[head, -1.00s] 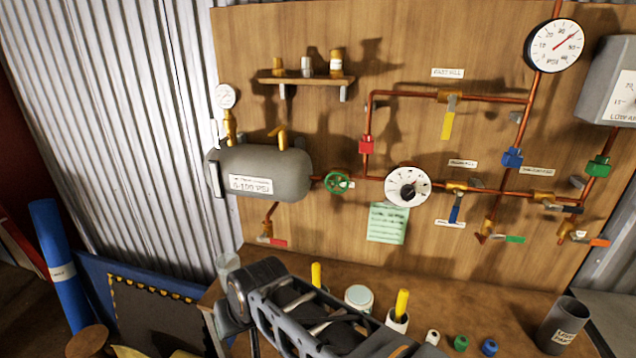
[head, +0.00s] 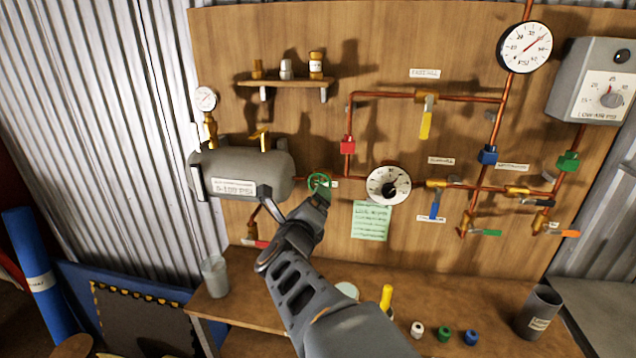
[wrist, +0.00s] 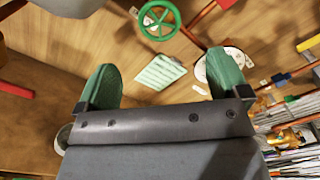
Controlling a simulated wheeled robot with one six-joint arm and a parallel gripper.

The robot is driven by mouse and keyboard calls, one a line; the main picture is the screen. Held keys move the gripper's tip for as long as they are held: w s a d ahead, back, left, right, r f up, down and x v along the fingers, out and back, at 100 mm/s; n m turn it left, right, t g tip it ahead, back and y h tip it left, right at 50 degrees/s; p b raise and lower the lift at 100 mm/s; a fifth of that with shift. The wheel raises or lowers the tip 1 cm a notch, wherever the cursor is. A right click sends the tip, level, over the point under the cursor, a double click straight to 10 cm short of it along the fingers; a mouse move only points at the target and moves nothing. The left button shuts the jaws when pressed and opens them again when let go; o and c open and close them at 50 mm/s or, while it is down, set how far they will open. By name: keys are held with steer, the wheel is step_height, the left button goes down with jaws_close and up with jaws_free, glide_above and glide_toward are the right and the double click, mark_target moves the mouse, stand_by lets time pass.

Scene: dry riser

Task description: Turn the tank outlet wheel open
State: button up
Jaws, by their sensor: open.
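The tank outlet wheel is a small green spoked handwheel (head: 319,181) on the copper pipe just right of the grey tank (head: 262,172). In the wrist view the green wheel (wrist: 159,19) is at the top, ahead of my fingers and a little left of the middle between them. My gripper (wrist: 165,80) is open, with two green fingertips spread apart and nothing between them. In the head view my gripper (head: 318,198) is just below the wheel and overlaps its lower edge. I cannot tell from this view whether they touch.
A white dial (head: 388,185) is right of the wheel, with a green note (head: 370,220) below it. A red fitting (head: 347,145) is on the pipe above right. The bench (head: 240,300) below holds a grey cup (head: 215,277) and several small coloured parts.

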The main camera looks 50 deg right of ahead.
mark_target(318, 182)
steer(key=p+x, duration=0.1)
steer(key=x, duration=1.1)
steer(key=shift+p, duration=0.35)
steer(key=c, duration=0.9)
